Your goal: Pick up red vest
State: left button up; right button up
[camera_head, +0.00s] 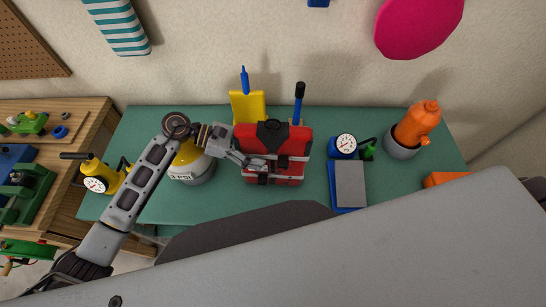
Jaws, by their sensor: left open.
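The red vest (291,148), with black and grey straps, stands on the green table top near its middle. My left arm comes in from the left, and my left gripper (262,163) is at the vest's left front side. Its fingers are open and overlap the vest in the picture; I cannot tell whether they touch it. My right gripper is not in view.
A yellow-and-white canister (192,165) stands left of the vest. A yellow item (248,107) and a blue-and-black tool (298,100) are behind it. A blue gauge device (343,146), a grey-topped blue box (350,184) and an orange bottle (418,122) in a grey cup are to the right.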

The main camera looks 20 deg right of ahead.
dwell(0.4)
pick_arm(q)
jog(key=c, duration=1.5)
